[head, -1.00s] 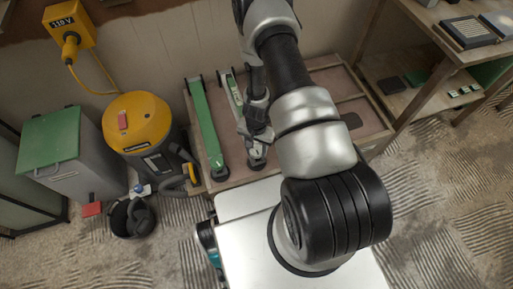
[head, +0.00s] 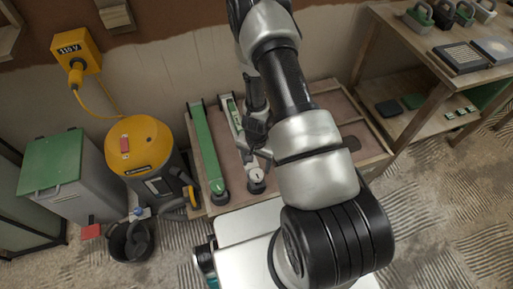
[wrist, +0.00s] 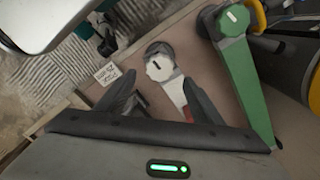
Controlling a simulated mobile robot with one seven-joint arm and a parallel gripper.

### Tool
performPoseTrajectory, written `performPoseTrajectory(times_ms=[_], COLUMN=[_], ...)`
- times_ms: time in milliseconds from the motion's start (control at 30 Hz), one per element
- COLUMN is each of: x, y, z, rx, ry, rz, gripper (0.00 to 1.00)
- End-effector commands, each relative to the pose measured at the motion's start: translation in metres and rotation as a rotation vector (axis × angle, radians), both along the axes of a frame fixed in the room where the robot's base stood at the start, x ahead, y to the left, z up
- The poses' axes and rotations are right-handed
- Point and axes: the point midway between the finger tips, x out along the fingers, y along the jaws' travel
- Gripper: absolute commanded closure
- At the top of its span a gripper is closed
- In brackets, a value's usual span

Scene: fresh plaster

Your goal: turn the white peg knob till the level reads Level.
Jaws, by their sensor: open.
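The white peg knob (wrist: 160,66) sits on the dark round end of a pale bar (wrist: 174,92) in the wrist view. A dark slot mark shows on its face. In the head view the white knob (head: 256,174) is at the near end of the pale bar. My gripper (wrist: 160,86) is open and empty, its fingers spread to either side of the bar, short of the knob. In the head view my gripper (head: 258,138) is just beyond the knob and partly hides the bar. A small red patch shows beside the right finger; I cannot read any level wording.
A small lettered card (wrist: 106,74) lies left of the knob. A yellow vacuum (head: 140,145) stands left; a shelf unit (head: 440,75) stands right.

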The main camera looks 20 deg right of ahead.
Motion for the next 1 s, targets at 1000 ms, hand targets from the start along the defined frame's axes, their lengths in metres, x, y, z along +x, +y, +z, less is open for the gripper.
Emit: performPoseTrajectory(times_ms=[1000], x=[0.0], y=[0.0], z=[0.108], rx=[0.0], ry=[0.0], rz=[0.0], gripper=[0.39])
